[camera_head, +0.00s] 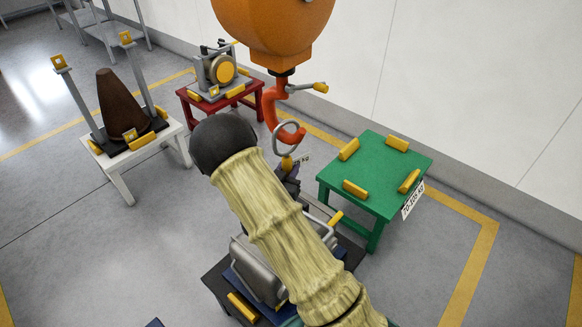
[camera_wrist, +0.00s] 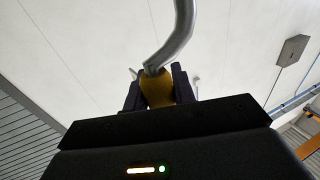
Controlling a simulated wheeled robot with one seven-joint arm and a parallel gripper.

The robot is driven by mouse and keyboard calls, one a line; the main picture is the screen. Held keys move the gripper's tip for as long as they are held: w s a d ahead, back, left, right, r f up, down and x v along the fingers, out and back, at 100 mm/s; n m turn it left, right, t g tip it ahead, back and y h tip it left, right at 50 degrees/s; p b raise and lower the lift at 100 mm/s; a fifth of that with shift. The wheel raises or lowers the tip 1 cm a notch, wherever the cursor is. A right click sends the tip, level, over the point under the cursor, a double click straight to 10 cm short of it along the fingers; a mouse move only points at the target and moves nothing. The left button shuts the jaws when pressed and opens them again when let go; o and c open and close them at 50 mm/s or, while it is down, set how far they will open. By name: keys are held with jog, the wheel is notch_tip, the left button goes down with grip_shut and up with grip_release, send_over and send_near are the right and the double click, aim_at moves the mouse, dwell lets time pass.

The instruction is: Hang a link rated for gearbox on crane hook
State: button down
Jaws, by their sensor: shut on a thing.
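The orange crane hook (camera_head: 272,112) hangs under a large orange block (camera_head: 272,28) and has a yellow-tipped latch arm on its right. A grey ring-shaped link (camera_head: 276,139) with a yellow grip tab (camera_head: 287,163) is at the hook's lower curve. The two overlap in the picture; I cannot tell whether the link is around the hook or in front of it. My gripper (camera_head: 290,176) is shut on the yellow tab from below. The wrist view shows the tab (camera_wrist: 157,89) between dark fingers, with the link's curved grey rod (camera_wrist: 178,38) rising above. A small tag (camera_head: 305,158) beside the tab is only partly legible.
A green stand (camera_head: 380,172) with yellow pads is right of the hook. A red stand (camera_head: 254,99) with a machine is behind left. A white stand (camera_head: 121,165) holds a brown cone. A dark stand with a grey machine (camera_head: 258,270) is below, partly hidden by my arm.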

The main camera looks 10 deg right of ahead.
jog(key=shift+w+a+f+b, duration=0.15)
jog(key=shift+f+b, duration=0.65)
jog(key=shift+f, duration=0.55)
jog(key=c, duration=1.6)
grip_release()
jog(key=o, duration=0.5)
